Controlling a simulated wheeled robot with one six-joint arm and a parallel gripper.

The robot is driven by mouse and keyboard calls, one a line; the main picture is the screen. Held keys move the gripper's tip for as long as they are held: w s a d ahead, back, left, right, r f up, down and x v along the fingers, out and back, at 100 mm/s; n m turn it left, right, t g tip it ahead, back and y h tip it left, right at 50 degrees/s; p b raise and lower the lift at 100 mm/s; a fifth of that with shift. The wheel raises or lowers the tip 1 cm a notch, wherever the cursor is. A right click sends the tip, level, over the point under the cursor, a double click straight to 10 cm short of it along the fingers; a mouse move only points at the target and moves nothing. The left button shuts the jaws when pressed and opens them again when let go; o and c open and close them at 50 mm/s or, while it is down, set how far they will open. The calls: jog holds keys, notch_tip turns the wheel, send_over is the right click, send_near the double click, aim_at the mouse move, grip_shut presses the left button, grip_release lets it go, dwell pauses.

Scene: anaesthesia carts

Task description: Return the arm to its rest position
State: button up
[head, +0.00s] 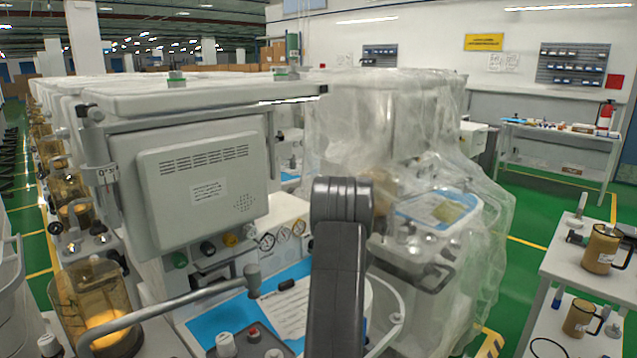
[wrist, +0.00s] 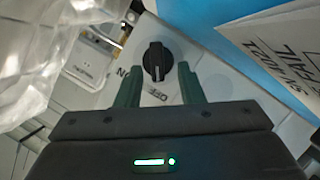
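My gripper (wrist: 160,68) shows in the wrist view with its two green fingers spread apart and nothing held between them. A black rotary knob (wrist: 155,60) on a pale panel lies just ahead, between the fingertips in the picture; I see clear gaps on both sides. The knob's white mark is on its lower part, on the side of the OFF label. An ON label is to the left. In the head view my dark arm reaches forward at the centre over the nearest anaesthesia cart (head: 205,180), and it hides my gripper and the knob.
A cart wrapped in clear plastic (head: 455,165) stands close right of my arm. A curved metal rail (head: 165,312) and an amber canister (head: 95,300) are at lower left. A side table with amber jugs (head: 603,248) is at right. Green floor is open beyond.

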jog(key=v, duration=1.2)
jog(key=shift+s+d+r+b, duration=0.15)
jog(key=shift+r+b, duration=0.05)
jog(key=shift+b, duration=0.2)
jog(key=shift+s, duration=0.15)
jog(key=p+x, duration=0.1)
jog(key=x, duration=1.2)
jog(key=shift+w+p, duration=0.25)
jog(key=shift+p, duration=0.05)
jog(key=p, duration=0.3)
jog(key=shift+d+r+m, duration=0.1)
jog(key=shift+r+m, duration=0.15)
jog(key=shift+m, duration=0.15)
jog(key=shift+g+p, duration=0.3)
jog(key=shift+p, duration=0.05)
jog(key=m+p, duration=0.1)
jog(key=p, duration=0.3)
jog(key=m+g+y+p, duration=0.1)
jog(key=p, duration=0.4)
jog(key=shift+w+d+r+m, duration=0.1)
jog(key=shift+w+d+m, duration=0.1)
jog(key=shift+m, duration=0.2)
